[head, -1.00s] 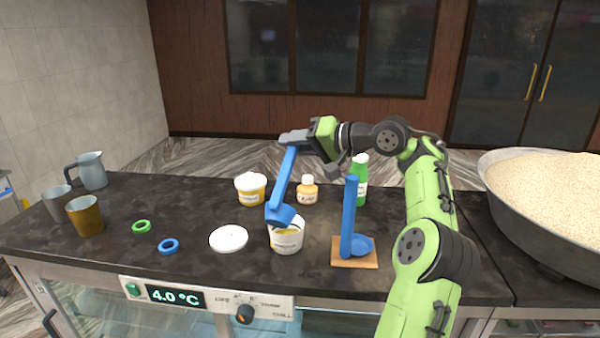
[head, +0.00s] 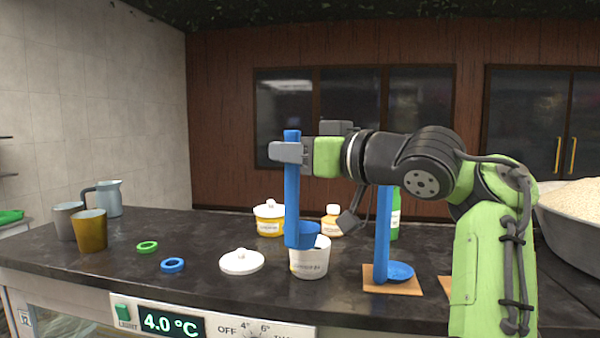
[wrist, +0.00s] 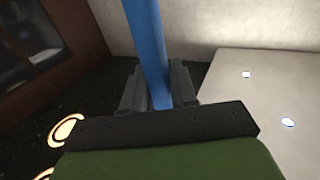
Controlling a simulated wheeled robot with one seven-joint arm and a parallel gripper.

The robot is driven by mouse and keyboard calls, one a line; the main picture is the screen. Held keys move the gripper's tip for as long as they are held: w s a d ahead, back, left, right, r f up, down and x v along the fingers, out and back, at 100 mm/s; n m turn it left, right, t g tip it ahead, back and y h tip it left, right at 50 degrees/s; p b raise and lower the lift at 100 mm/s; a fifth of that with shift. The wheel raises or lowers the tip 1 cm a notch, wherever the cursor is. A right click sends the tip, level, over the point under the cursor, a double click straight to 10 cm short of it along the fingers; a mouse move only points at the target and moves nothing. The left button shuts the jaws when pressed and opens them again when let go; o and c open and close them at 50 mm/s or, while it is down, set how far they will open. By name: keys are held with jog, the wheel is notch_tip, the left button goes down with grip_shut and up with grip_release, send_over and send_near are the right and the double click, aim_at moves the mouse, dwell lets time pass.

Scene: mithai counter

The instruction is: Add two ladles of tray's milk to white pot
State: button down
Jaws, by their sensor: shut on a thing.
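My gripper (head: 290,152) is shut on the upper handle of a blue ladle (head: 292,190). The handle hangs close to upright, and its cup (head: 302,235) is at the mouth of a white pot (head: 312,263), at the left of its rim. I cannot tell whether the cup is inside or just in front of the rim, nor what it holds. In the wrist view the blue handle (wrist: 147,40) passes between the jaws (wrist: 158,92). The pot is open and has a label; its contents are hidden. I see no tray of milk.
A second blue ladle (head: 384,240) stands on a wooden board (head: 410,287) right of the pot. A white lid (head: 241,263), a blue ring (head: 172,265), a green ring (head: 147,247) and cups lie left. A lidded tub (head: 268,226) and bottles stand behind.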

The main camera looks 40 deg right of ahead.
jog(key=shift+a+r, duration=0.1)
jog(key=shift+a, duration=0.05)
notch_tip(320, 180, up, 4)
jog(key=p, duration=0.4)
jog(key=shift+r, duration=0.1)
dwell(0.3)
dwell(0.7)
